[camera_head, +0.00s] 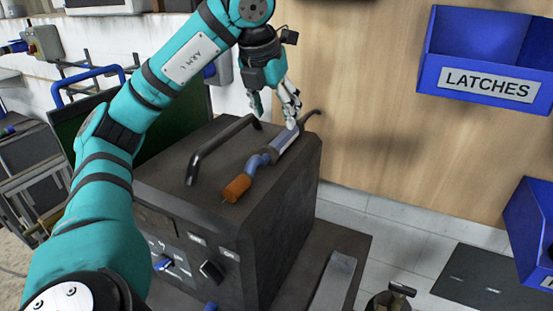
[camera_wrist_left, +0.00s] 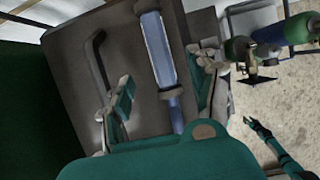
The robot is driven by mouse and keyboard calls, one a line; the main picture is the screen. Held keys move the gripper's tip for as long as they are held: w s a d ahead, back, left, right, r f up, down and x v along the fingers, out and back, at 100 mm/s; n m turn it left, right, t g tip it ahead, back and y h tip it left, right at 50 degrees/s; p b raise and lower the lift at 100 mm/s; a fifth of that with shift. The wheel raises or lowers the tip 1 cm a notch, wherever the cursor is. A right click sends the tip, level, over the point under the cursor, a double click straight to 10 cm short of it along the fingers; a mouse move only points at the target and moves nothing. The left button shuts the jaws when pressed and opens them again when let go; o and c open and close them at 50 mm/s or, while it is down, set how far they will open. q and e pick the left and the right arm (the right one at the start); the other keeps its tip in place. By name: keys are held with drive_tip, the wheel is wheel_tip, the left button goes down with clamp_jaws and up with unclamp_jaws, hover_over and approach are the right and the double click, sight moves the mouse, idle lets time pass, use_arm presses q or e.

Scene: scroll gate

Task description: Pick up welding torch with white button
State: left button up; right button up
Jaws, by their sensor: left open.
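The welding torch (camera_head: 262,158) lies on top of a dark box-shaped machine (camera_head: 290,190). It has an orange tip, a blue body and a pale grip section; I cannot make out a white button. My left gripper (camera_head: 272,114) is open over the torch's far end. In the left wrist view the torch (camera_wrist_left: 160,55) runs between the spread fingers of the left gripper (camera_wrist_left: 163,100), with a gap on each side. A small dark gripper on a teal arm, apparently my right gripper (camera_wrist_left: 258,127), shows at the right of that view; its fingers are too small to judge.
A dark carry handle (camera_head: 220,147) rises from the machine top beside the torch. A blue LATCHES bin (camera_head: 480,55) hangs on the wooden wall, with another blue bin (camera_head: 535,225) below. Gas cylinders (camera_wrist_left: 300,28) stand beyond the machine in the wrist view.

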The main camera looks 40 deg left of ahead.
sight(280, 138)
use_arm(q)
drive_tip(key=shift+x, duration=0.95)
drive_tip(key=shift+f, duration=0.35)
drive_tip(key=p+x, duration=0.2)
drive_tip(key=x, duration=0.1)
drive_tip(key=shift+f, duration=0.35)
drive_tip(key=shift+w+a+f, duration=0.1)
drive_tip(key=shift+w+f, duration=0.1)
drive_tip(key=shift+f, duration=0.2)
drive_tip(key=shift+c, duration=0.3)
use_arm(e)
drive_tip(key=shift+w+r, duration=0.3)
drive_tip(key=shift+r, duration=0.5)
use_arm(q)
drive_tip(key=c, duration=0.5)
clamp_jaws()
use_arm(e)
drive_tip(key=shift+w+d, duration=0.1)
drive_tip(key=shift+w, duration=0.2)
